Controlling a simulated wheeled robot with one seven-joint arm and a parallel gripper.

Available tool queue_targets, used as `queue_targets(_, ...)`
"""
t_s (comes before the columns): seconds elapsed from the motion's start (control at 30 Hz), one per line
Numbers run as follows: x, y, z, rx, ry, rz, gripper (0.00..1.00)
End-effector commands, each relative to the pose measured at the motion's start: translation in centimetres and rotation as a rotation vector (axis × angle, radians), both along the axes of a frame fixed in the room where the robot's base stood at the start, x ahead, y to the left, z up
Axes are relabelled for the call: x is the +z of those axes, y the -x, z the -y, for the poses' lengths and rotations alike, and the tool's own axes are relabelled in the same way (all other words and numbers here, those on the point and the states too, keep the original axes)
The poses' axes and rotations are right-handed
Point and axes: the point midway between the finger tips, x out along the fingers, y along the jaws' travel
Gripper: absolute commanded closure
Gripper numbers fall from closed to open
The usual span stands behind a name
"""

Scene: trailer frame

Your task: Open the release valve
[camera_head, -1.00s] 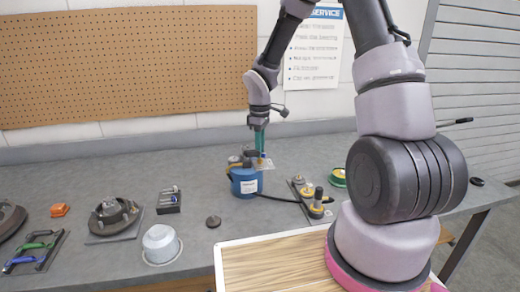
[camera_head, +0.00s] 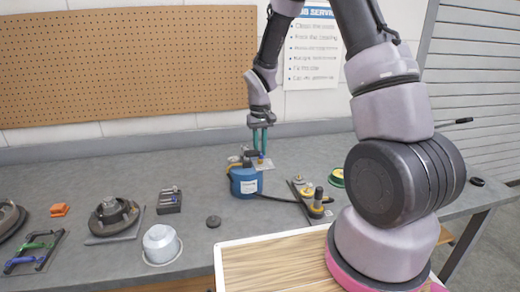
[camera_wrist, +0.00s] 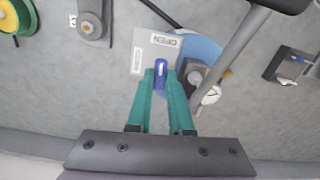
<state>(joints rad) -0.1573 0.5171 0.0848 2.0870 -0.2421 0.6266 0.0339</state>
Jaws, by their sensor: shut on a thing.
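A blue cylindrical tank (camera_head: 244,182) stands on the grey bench, with a pale plate (camera_head: 266,165) beside it. In the wrist view this plate (camera_wrist: 146,48) carries two white labels, one seeming to read OPEN upside down. A small blue valve handle (camera_wrist: 160,68) stands over the plate. My gripper (camera_wrist: 161,74) points down at it, with its teal fingers shut on the handle, one on each side. In the head view my gripper (camera_head: 261,151) is just above the tank's back right side. The valve body under the handle is hidden.
A grey rod (camera_wrist: 232,45) and a round gauge (camera_wrist: 210,96) sit close to the fingers. A plate of brass fittings (camera_head: 308,195) and a green-yellow reel (camera_head: 337,178) lie right of the tank.

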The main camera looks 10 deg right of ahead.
Motion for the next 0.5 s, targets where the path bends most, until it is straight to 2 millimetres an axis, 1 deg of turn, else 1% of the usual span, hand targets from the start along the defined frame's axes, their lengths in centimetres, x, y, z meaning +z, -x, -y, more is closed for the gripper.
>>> queue_targets(0.2,0.02,-0.05,-0.02,-0.076,0.0,0.002,1.0)
queue_targets(0.5,0.02,-0.05,0.0,-0.107,0.0,0.001,1.0)
